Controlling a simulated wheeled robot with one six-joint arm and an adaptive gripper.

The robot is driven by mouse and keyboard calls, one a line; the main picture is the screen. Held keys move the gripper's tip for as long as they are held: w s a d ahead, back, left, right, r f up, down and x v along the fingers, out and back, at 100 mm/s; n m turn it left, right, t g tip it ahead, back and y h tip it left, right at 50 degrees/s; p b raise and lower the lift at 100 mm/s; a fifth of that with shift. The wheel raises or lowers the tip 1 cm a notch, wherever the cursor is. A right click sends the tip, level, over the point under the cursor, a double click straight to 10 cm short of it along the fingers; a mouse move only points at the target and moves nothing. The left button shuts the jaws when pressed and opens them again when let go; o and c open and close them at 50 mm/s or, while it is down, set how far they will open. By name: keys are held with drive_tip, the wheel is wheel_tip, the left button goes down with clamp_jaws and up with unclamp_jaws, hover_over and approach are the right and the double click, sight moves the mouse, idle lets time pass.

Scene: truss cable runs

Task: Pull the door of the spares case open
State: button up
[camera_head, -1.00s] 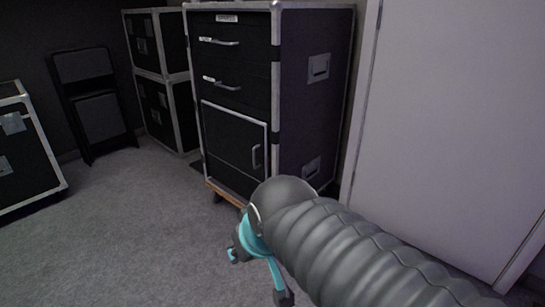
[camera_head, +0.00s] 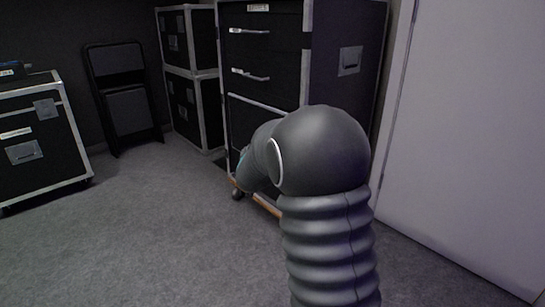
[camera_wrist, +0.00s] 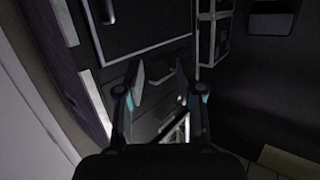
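The spares case (camera_head: 345,95) is a tall black case with silver edges, standing in the middle of the head view. Its two drawers have silver handles. Below them is the silver-edged door (camera_head: 245,112), partly hidden by my arm, as is its handle. In the wrist view, which looks upside down, the door (camera_wrist: 145,22) is at the top and seems shut. Its handle (camera_wrist: 107,12) is near the door's left edge. My gripper (camera_wrist: 158,72) is open and empty, in front of the drawer fronts, apart from the door handle. In the head view my arm hides most of it.
Stacked black cases (camera_head: 183,80) stand left of the spares case, with a folded chair (camera_head: 124,100) beside them. Another case (camera_head: 40,145) is at the far left. A pale door panel (camera_head: 465,130) closes off the right. The grey carpet at front left is clear.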

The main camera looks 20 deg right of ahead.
drive_tip(key=w+d+f+m+h+b, duration=0.25)
drive_tip(key=w+d+f+h, duration=0.3)
drive_tip(key=d+f, duration=0.4)
drive_tip(key=x, duration=0.4)
drive_tip(key=f+x, duration=0.1)
drive_tip(key=x, duration=0.7)
drive_tip(key=shift+w+a+f, duration=0.15)
drive_tip(key=shift+w+a, duration=0.1)
drive_tip(key=shift+w, duration=0.05)
clamp_jaws()
